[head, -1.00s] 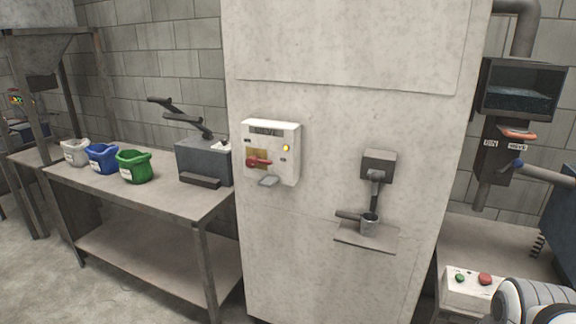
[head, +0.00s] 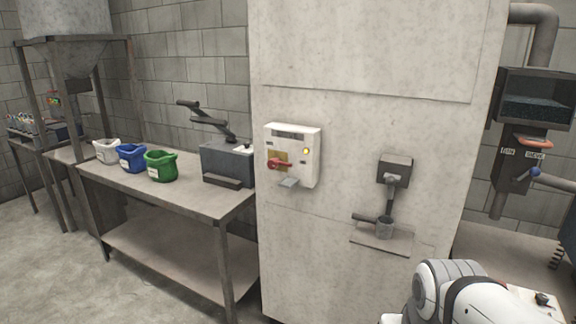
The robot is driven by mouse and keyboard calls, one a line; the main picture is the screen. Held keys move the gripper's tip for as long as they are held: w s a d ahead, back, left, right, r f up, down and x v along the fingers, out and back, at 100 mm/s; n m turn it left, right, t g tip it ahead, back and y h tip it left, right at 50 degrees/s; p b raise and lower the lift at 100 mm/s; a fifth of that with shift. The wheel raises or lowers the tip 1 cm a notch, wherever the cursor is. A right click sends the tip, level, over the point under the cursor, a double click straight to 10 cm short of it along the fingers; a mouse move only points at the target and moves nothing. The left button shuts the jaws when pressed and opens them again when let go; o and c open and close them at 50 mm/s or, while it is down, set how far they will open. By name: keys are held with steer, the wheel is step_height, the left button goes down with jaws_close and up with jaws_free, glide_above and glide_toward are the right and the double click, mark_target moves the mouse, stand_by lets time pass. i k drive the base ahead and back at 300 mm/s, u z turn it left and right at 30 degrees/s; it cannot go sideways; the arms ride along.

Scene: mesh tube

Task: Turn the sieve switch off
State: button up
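The sieve switch box (head: 310,160) is a white panel on the front of a tall pale cabinet. It has a red rotary handle (head: 279,164) on a yellow plate, lying roughly level. A small yellow lamp (head: 306,152) on the panel looks lit. A grey tag or flap (head: 289,183) hangs below the handle. The lettering along the top is too small to read now. My white arm shows at the bottom right, well apart from the switch. My gripper is not in view.
A bench (head: 215,202) at the left holds white, blue and green tubs and a grey press. A control box with buttons (head: 543,300) is partly hidden behind my arm. Open floor lies front left.

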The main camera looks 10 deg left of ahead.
mark_target(272, 163)
steer(key=z, duration=0.05)
steer(key=i, duration=1.5)
steer(key=u, duration=0.05)
